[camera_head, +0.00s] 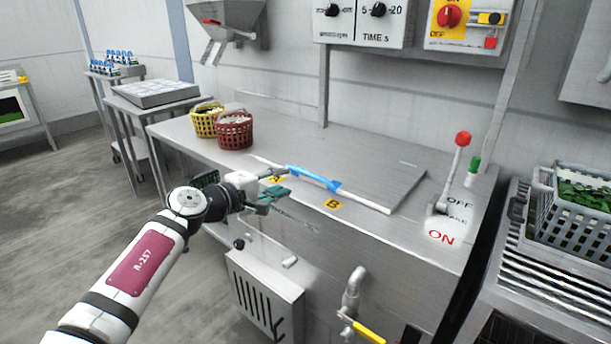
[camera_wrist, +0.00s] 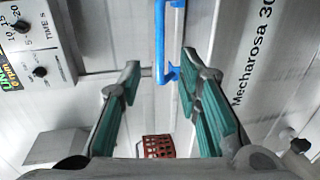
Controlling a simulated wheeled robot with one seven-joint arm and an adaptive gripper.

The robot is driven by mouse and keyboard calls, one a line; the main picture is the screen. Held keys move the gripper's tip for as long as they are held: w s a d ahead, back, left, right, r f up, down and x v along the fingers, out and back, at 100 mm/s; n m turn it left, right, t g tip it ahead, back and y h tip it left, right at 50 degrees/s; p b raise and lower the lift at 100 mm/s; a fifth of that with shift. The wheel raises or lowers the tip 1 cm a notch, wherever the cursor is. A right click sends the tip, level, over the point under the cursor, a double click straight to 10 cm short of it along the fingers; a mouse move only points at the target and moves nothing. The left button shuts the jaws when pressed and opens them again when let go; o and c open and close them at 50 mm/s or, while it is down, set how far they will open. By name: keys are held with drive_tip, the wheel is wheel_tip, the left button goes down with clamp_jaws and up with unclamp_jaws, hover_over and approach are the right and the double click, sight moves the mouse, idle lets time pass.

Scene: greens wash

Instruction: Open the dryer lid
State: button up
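The dryer lid (camera_head: 385,182) is a flat metal panel lying shut, level with the steel machine top. A blue bar handle (camera_head: 315,177) runs along its front edge, beside a yellow B label (camera_head: 333,204). My gripper (camera_head: 279,184) is at the left end of the handle, above the front edge of the machine, with its fingers apart. In the wrist view, my green-padded fingers (camera_wrist: 160,80) are wide open and empty. The blue handle (camera_wrist: 159,45) shows between and beyond the fingertips; I cannot tell whether any finger touches it.
A yellow basket (camera_head: 207,119) and a red basket (camera_head: 234,131) stand on the counter left of the lid. A red-knobbed lever (camera_head: 456,165) stands upright at the right. A grey crate of greens (camera_head: 575,213) is farther right. A yellow-handled tap (camera_head: 362,328) juts out below.

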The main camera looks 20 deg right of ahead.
sight(305, 174)
drive_tip(key=b+x, duration=0.1)
drive_tip(key=x, duration=0.9)
drive_tip(key=shift+w+d+f+b, duration=0.1)
drive_tip(key=shift+w+d+b, duration=0.1)
drive_tip(key=shift+d+b, duration=0.15)
clamp_jaws()
